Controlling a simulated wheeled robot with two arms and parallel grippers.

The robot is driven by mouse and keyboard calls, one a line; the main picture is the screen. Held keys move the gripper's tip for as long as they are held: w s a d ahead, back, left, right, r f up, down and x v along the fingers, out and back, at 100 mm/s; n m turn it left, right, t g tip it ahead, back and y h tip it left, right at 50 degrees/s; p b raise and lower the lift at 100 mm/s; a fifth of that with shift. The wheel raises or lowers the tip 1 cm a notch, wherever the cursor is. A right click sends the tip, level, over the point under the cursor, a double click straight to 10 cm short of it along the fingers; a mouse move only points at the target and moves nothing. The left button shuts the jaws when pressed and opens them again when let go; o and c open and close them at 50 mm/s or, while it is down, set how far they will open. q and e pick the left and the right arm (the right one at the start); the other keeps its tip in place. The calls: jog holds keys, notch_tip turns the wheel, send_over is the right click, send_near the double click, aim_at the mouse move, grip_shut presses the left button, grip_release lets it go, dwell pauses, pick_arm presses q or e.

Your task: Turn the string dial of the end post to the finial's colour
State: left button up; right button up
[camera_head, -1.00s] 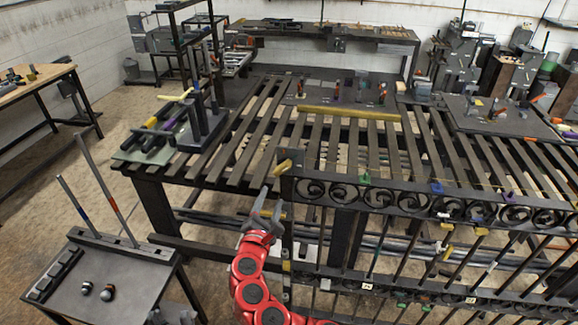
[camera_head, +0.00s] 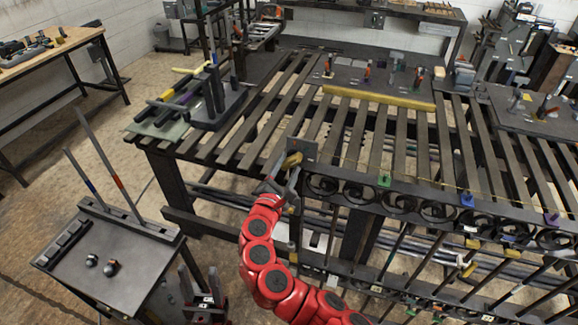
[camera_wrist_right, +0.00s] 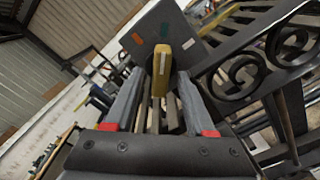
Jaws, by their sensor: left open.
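The gate's end post carries a grey square plate (camera_head: 302,150) with a yellow-ochre knob (camera_head: 291,160) in front of it. In the right wrist view the plate (camera_wrist_right: 157,30) shows small orange, green and white marks, and the knob (camera_wrist_right: 160,68) stands upright. My right gripper (camera_head: 277,180) is at the knob; in the wrist view its fingers (camera_wrist_right: 160,88) are apart on either side of it, with gaps showing. My left gripper (camera_head: 200,285) is open and empty at the bottom, right of the small side table. I cannot make out which part is the finial.
The scroll gate (camera_head: 420,208) runs right from the post, with green, blue and purple tags along a thin yellow string. A slatted bench (camera_head: 270,110) lies behind. A small table (camera_head: 105,265) with two upright rods stands left.

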jog(key=shift+w, duration=0.1)
grip_shut()
jog(key=shift+f, duration=0.1)
jog(key=shift+f+b, duration=0.15)
jog(key=shift+b, duration=0.35)
jog(key=m+b, duration=0.7)
jog(key=b, duration=0.4)
jog(key=shift+r+m+b, duration=0.35)
jog(key=shift+m+b, duration=0.65)
jog(key=shift+b, duration=0.15)
